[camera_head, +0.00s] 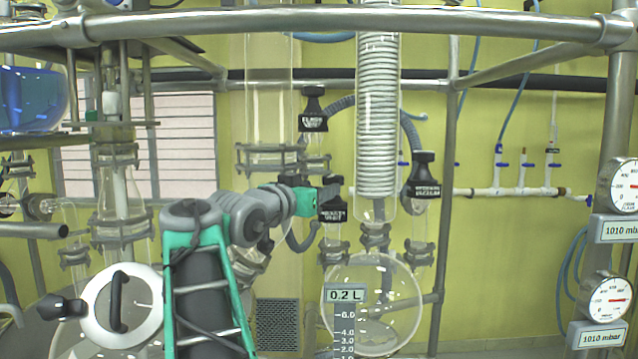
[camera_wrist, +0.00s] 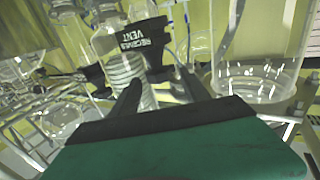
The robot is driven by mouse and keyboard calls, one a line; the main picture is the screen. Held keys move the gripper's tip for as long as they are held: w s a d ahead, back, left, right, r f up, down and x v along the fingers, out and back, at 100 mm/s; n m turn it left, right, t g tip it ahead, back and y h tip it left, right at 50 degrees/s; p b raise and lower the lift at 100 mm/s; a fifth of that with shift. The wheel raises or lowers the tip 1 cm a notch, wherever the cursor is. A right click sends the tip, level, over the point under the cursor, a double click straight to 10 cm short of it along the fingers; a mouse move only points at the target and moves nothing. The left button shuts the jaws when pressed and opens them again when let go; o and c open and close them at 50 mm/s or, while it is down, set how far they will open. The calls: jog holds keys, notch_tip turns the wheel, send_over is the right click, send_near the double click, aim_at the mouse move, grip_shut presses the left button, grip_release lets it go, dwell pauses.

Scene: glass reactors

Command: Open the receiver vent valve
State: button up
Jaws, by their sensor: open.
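The receiver vent valve has a black handle (camera_wrist: 140,40) with white lettering that reads "RECEIVER VENT" in the wrist view. It stands just ahead of my gripper (camera_wrist: 160,80), whose two dark fingers are apart with nothing held between them. In the head view a black labelled handle (camera_head: 332,213), which looks like the same valve, sits at the tips of my gripper (camera_head: 328,192), left of the coiled condenser. Whether the fingers touch the handle cannot be told.
Another black labelled valve (camera_head: 313,122) is above, and one (camera_head: 424,188) is to the right. The glass condenser (camera_head: 378,110) and round receiver flask (camera_head: 400,300) stand close by. A metal rail (camera_head: 300,20) crosses the top. Pressure gauges (camera_head: 606,298) are at the far right.

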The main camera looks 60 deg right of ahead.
aim_at(333, 180)
jog(key=d, duration=0.2)
jog(key=d+p, duration=0.1)
jog(key=d, duration=0.1)
jog(key=d+p, duration=0.1)
jog(key=d, duration=0.2)
jog(key=shift+s, duration=0.3)
jog(key=shift+c, duration=0.2)
jog(key=shift+f, duration=0.1)
jog(key=c, duration=1.1)
